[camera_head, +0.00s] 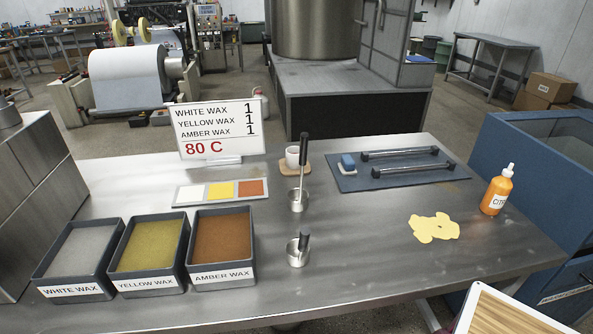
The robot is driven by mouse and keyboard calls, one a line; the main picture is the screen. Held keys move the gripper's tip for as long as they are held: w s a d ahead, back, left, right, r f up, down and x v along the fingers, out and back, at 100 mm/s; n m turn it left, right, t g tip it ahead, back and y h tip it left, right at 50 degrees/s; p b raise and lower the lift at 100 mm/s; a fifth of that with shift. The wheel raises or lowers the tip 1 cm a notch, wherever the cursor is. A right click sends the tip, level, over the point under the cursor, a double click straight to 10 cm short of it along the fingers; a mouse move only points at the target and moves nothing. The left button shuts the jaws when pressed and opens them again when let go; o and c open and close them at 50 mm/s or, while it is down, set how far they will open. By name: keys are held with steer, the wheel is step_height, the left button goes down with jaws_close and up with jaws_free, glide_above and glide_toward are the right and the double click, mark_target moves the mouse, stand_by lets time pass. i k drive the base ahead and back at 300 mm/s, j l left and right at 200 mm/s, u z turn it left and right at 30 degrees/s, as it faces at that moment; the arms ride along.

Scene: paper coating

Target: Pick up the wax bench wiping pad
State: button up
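A small blue block with a whitish lower layer (348,164) looks like the wiping pad. It rests at the left end of a flat blue-grey mat (398,182) on the metal bench (350,285), beside two dark bars with handles. A flat, irregular yellow patch (434,228) lies on the bench in front of the mat; I cannot tell whether it is spilled wax or a cloth. My gripper is not in view.
An orange bottle (496,191) stands at the right. Two metal cups (298,200) (297,253), the upper with a tall dark handle, stand mid-bench. White (80,262), yellow (148,256) and amber (222,249) wax trays are at the left. A white mug (292,156) sits left of the mat.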

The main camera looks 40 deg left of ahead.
mark_target(347, 166)
steer(key=u, duration=1.45)
